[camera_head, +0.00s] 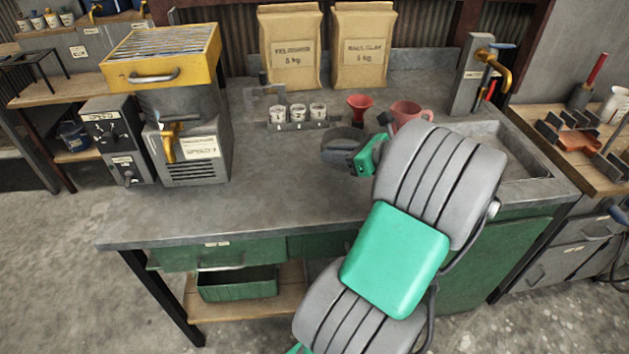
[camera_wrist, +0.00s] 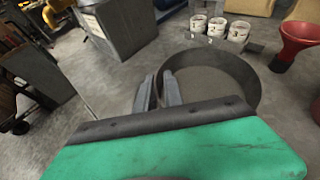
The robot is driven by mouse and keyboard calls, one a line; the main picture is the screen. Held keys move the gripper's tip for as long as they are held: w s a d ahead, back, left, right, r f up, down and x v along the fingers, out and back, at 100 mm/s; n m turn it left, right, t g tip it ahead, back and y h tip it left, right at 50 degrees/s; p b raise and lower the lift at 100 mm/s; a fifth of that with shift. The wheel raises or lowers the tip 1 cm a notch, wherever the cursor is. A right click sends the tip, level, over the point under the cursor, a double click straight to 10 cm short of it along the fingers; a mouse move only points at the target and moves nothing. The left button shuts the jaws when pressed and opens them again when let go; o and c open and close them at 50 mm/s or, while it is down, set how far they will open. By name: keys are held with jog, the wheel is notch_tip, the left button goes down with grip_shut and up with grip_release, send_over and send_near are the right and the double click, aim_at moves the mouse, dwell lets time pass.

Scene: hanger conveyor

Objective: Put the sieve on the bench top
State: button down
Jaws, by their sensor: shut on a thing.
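The sieve is a round, dark grey ring with a mesh floor. It shows in the head view (camera_head: 338,147) over the middle of the grey bench top (camera_head: 262,190), left of my arm. In the wrist view the sieve (camera_wrist: 247,82) looks level, its mesh facing up. My gripper (camera_wrist: 161,92) is shut on the near left part of its rim, one finger on each side of the wall. In the head view my gripper (camera_head: 360,153) is partly hidden by my wrist. I cannot tell whether the sieve touches the bench or hangs slightly above it.
Behind the sieve stand a rack of small white cups (camera_head: 298,114), a red funnel (camera_head: 359,107) and a pink mug (camera_head: 408,112). A machine with a yellow top (camera_head: 160,60) stands left, a sink (camera_head: 510,160) right. The front left of the bench is clear.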

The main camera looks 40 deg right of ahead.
jog(key=w+f, duration=0.1)
jog(key=w+a+f, duration=0.1)
jog(key=w+f, duration=0.2)
jog(key=f, duration=0.1)
jog(key=shift+w+a+f+b, duration=0.15)
jog(key=shift+a+f+b, duration=0.05)
jog(key=shift+a+b, duration=0.2)
jog(key=f, duration=0.3)
jog(key=shift+w+a, duration=0.2)
jog(key=shift+w, duration=0.1)
jog(key=shift+d+f, duration=0.1)
jog(key=shift+f, duration=0.25)
jog(key=c, duration=1.4)
grip_release()
jog(key=shift+c, duration=0.2)
